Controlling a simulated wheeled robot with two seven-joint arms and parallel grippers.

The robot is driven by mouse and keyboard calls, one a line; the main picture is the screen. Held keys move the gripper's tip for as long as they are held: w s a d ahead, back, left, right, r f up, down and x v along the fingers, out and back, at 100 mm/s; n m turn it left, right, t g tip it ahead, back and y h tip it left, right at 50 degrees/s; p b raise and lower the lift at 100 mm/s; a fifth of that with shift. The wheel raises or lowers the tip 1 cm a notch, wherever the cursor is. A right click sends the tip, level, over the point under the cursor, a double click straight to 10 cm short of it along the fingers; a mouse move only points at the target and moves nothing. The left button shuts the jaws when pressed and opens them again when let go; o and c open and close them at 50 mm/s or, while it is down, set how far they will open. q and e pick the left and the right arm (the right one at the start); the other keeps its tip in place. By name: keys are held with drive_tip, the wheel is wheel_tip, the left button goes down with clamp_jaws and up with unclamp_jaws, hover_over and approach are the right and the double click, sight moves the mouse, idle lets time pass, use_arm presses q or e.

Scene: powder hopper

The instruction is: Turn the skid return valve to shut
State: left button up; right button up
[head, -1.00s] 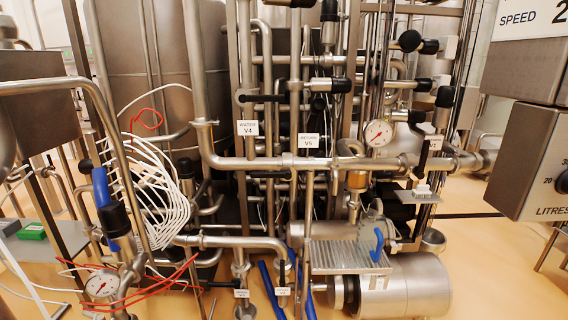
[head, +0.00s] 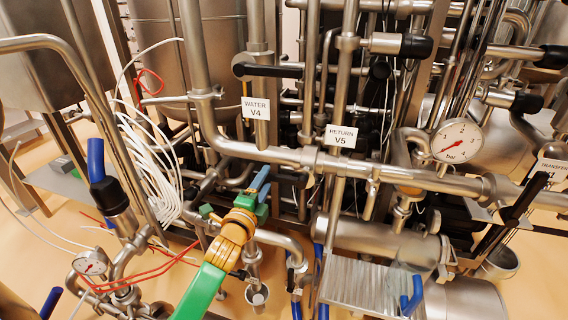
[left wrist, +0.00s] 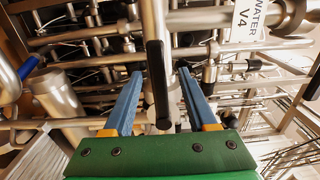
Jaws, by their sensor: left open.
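The white RETURN V5 tag (head: 340,135) is on the upright pipe at the middle of the head view. I cannot clearly make out the return valve's own lever there. My left gripper (head: 262,187) is open, low and left of that tag, with blue fingers pointing up and right. In the left wrist view, a black lever (left wrist: 158,85) lies between the two open fingers (left wrist: 155,95), apart from both. I cannot tell whether this is the return valve's lever. My right gripper is out of view.
The WATER V4 tag (head: 255,107) is left of V5, with a horizontal black lever (head: 268,70) above. A thick pipe (head: 270,152) crosses in front. A pressure gauge (head: 455,140) is at the right, a metal tray (head: 365,287) at lower right, and loose white hoses (head: 150,160) at the left.

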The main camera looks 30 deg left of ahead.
use_arm(q)
drive_tip(key=x, duration=0.6)
drive_tip(key=shift+w+f, duration=0.1)
clamp_jaws()
idle(1.3)
